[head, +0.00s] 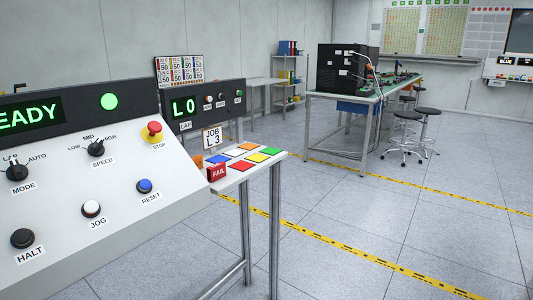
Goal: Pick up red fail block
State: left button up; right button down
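The red fail block (217,172) stands at the near left corner of a small white side table (232,182). It is a small red block with white "FAIL" lettering on its front face. An orange block (197,161) shows partly behind the panel edge at the left. Neither of my grippers is in the head view.
A large control panel (70,215) with knobs and buttons fills the left foreground, close to the block. A "JOB L3" sign (212,138) and an "L0" display box (203,105) stand behind the table. Open floor (350,225) with yellow tape lies to the right.

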aim_at(215, 172)
jog(key=u, duration=0.35)
jog(key=i, duration=1.05)
jog(key=u, duration=0.45)
